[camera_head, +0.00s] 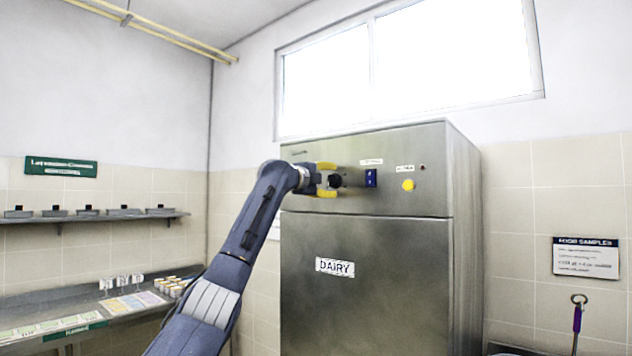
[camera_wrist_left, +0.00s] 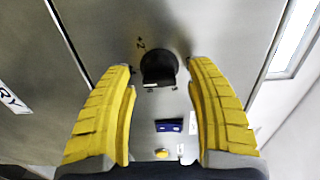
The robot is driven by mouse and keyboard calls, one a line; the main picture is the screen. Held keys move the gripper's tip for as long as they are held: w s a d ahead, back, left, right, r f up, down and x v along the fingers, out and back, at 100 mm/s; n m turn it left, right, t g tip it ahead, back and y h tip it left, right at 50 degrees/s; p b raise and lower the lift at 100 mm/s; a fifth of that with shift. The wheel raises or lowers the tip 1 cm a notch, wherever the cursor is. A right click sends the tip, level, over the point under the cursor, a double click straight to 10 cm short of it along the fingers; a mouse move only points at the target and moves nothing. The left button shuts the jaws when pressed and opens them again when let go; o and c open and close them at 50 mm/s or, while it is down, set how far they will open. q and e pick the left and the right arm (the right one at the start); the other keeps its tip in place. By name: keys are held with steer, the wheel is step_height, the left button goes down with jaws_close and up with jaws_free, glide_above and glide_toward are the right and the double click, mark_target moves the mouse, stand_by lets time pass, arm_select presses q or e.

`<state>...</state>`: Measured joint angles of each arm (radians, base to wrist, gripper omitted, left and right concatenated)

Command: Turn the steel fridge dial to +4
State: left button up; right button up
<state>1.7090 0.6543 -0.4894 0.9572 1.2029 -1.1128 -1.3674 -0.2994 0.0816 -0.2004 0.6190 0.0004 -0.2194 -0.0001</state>
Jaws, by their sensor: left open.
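The steel fridge (camera_head: 365,270) stands in the middle of the head view, with a DAIRY label on its door. Its black round dial (camera_head: 335,181) is on the top panel, partly hidden by my left gripper (camera_head: 328,180). My left gripper is open, its yellow fingers above and below the dial in the head view. In the left wrist view the dial (camera_wrist_left: 158,68) lies between the fingertips, with a visible gap on each side. A pale mark shows on the dial's lower edge. A small "2" is printed near it; the other markings are unreadable. My right gripper is not seen.
Right of the dial on the panel are a blue display (camera_head: 371,178) and a yellow button (camera_head: 408,185). A counter (camera_head: 130,312) with small containers and a wall shelf (camera_head: 100,217) stand at the left. The panel around the dial is otherwise flat.

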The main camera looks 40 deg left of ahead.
arm_select(q)
steer(key=s, duration=1.1)
steer(key=shift+s+a, duration=0.15)
steer(key=shift+a, duration=0.25)
steer(key=shift+f, duration=0.15)
